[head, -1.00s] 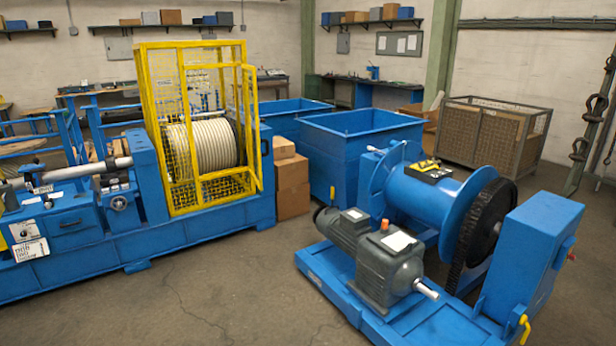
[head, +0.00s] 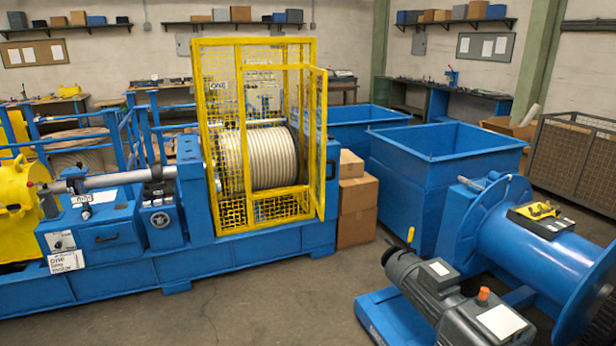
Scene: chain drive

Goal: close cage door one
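The yellow mesh cage (head: 244,150) stands on the blue machine at centre left, around a drum wound with pale rope (head: 274,160). A label reading "ONE" shows on its upper part. A narrow yellow framed panel, which looks like the cage door (head: 326,140), stands out at an angle from the cage's right side. It appears open, with the drum exposed beside it. How far it is swung is hard to tell. Neither of my grippers is in view.
The blue machine bed (head: 220,256) runs along the left. Cardboard boxes (head: 356,208) stand right of the cage, with blue bins (head: 440,175) behind. A blue winch with a grey motor (head: 440,295) fills the lower right. The floor in front is clear.

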